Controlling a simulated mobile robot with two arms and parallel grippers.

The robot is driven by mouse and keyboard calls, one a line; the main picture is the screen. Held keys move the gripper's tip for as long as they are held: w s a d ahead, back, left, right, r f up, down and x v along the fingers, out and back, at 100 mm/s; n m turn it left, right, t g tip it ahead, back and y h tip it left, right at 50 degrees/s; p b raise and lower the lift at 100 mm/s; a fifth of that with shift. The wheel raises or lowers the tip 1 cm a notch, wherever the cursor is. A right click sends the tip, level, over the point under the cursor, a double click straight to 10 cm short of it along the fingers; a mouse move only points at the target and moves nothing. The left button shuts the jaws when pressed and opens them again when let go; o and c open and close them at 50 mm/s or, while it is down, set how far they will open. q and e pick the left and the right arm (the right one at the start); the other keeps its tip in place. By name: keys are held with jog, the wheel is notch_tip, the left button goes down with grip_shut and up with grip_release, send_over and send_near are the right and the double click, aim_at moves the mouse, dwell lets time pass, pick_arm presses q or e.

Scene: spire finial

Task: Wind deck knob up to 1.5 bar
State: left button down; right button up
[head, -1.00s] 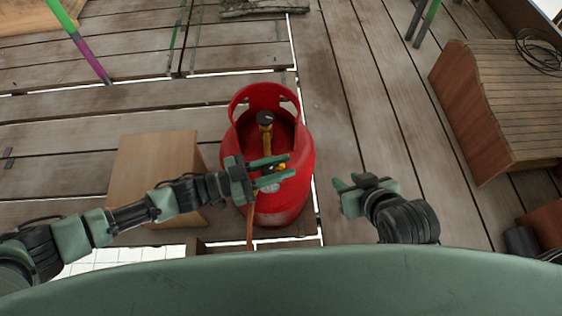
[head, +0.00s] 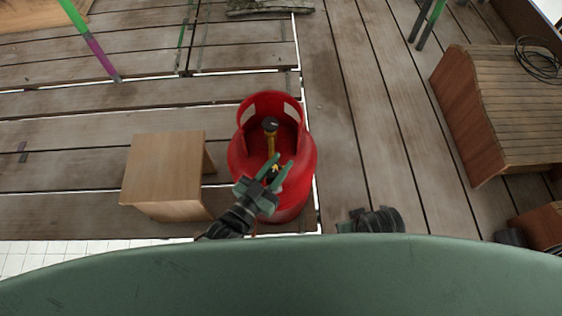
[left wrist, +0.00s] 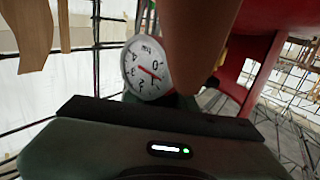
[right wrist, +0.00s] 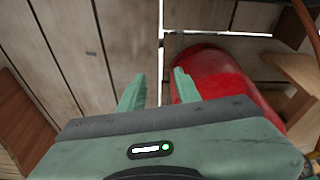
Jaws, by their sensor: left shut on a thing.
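The red gas cylinder (head: 305,160) stands upright at the middle of the head view, with a black-topped yellow valve (head: 270,140) inside its collar. My left gripper (head: 278,165) is at the fitting on its near side, shut on the deck knob, which the fingers mostly hide. In the left wrist view, a round white gauge (left wrist: 147,69) with a red needle shows beside a large brown shape (left wrist: 200,40) close to the camera; the exact reading is too small to tell. My right gripper (right wrist: 158,88) is open and empty, right of the cylinder.
A wooden stool or box (head: 165,168) stands left of the cylinder. A slatted wooden box (head: 515,110) with a coiled cable (head: 540,58) stands at right. Grey deck planks (head: 350,110) are clear between it and the cylinder. Coloured poles (head: 92,42) rise at the back.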

aim_at(271, 179)
pick_arm(q)
jog(key=shift+a+n+t+y, duration=0.1)
jog(key=shift+n+t+y, duration=0.5)
jog(key=shift+n+y, duration=0.25)
jog(key=shift+w+a+n+t+y+p, duration=0.15)
jog(key=shift+n+t+y+p, duration=0.2)
jog(key=shift+y, duration=0.35)
jog(key=shift+w+a+n+t+y+p, duration=0.1)
jog(key=shift+n+t+y, duration=0.25)
jog(key=shift+y, duration=0.3)
pick_arm(e)
jog(key=shift+s+f, duration=0.2)
jog(key=shift+f, duration=0.95)
jog(key=shift+s+f, duration=0.2)
jog(key=shift+f, duration=0.9)
pick_arm(q)
jog(key=c, duration=1.1)
grip_release()
jog(key=shift+s, duration=0.15)
jog(key=p+v, duration=0.1)
jog(key=v, duration=0.6)
jog(key=shift+s+a, duration=0.15)
jog(key=shift+s, duration=0.05)
pick_arm(e)
jog(key=f, duration=0.1)
jog(key=s+f, duration=0.1)
jog(key=f, duration=0.1)
